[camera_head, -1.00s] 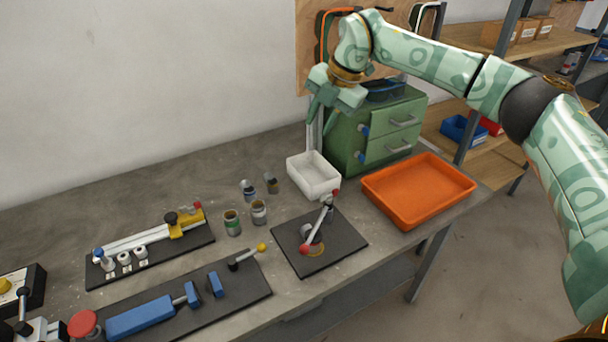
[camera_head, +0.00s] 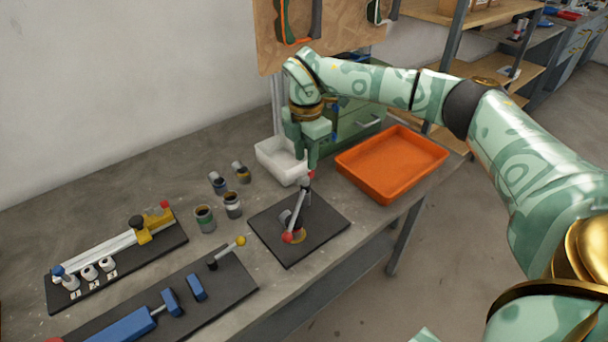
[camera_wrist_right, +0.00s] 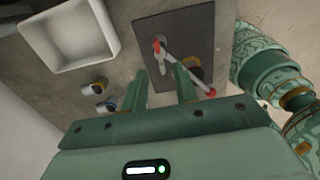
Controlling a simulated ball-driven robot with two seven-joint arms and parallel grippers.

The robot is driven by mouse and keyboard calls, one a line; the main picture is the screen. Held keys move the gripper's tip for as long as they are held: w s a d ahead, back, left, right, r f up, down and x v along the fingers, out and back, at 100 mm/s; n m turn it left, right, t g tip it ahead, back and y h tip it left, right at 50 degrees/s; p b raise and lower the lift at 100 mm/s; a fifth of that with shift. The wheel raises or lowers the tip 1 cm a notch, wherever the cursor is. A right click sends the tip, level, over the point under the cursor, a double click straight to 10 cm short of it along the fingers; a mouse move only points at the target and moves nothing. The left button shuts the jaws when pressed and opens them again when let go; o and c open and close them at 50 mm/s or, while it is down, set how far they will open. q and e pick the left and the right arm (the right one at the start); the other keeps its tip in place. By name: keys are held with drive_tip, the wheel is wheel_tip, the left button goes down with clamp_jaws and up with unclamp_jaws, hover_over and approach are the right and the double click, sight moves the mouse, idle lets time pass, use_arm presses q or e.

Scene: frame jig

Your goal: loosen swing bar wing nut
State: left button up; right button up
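A dark plate (camera_head: 330,222) near the bench's front edge carries a swing-bar fixture. Its grey swing bar (camera_head: 299,212) runs from a post at the back to a red ball end (camera_head: 287,238) in front. A small red part at the post, seemingly the wing nut (camera_wrist_right: 157,46), shows in the right wrist view, with the bar (camera_wrist_right: 187,70) and red ball (camera_wrist_right: 212,92). My right gripper (camera_head: 312,160) is above the post, pointing down. In the wrist view its fingers (camera_wrist_right: 160,70) are apart and empty, with the red part just beyond their tips. My left gripper is out of view.
A white bin (camera_head: 277,160) stands behind the plate and an orange tray (camera_head: 392,165) to its right. Several small cans (camera_head: 204,220) stand to the left. Other jigs (camera_head: 118,254) lie further left. A green drawer cabinet (camera_head: 362,122) is behind the gripper.

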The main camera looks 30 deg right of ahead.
sight(305, 178)
wheel_tip(305, 178, down, 5)
drive_tip(key=shift+f+b, duration=0.2)
drive_tip(key=shift+b, duration=0.3)
drive_tip(key=shift+c, duration=0.3)
clamp_jaws()
